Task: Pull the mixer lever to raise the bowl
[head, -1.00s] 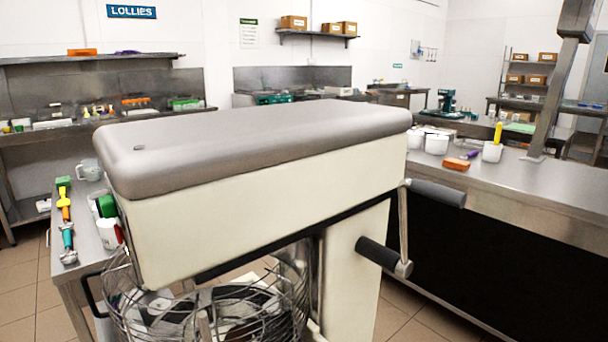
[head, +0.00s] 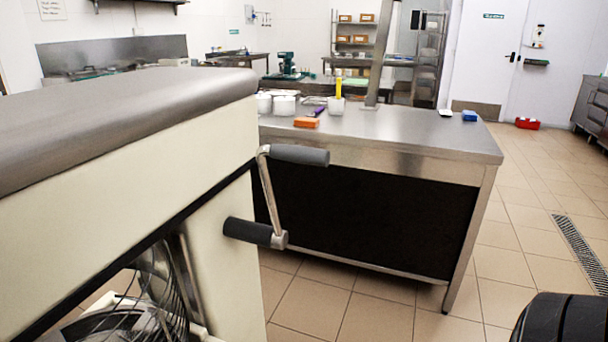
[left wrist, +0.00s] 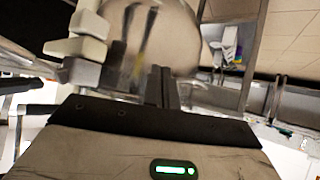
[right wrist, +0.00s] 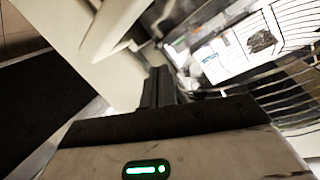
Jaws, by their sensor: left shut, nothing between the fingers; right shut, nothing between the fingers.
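The mixer (head: 130,150) has a cream body and a grey top and fills the left of the head view. Its lever (head: 267,195) is a bent metal crank on the right side, with an upper dark grip (head: 300,155) and a lower dark grip (head: 248,231). The wire guard (head: 150,300) shows below the head; the bowl is mostly hidden. Neither gripper shows in the head view. My left gripper (left wrist: 162,88) is shut and empty, in front of a rounded shiny metal surface (left wrist: 165,35). My right gripper (right wrist: 158,88) is shut and empty, near the cream mixer column (right wrist: 112,35) and wire guard (right wrist: 285,70).
A steel counter (head: 420,135) with a dark front stands behind the lever, carrying white tubs (head: 284,105) and an orange block (head: 306,123). Tiled floor (head: 530,270) is open at the right, with a drain grate (head: 580,250).

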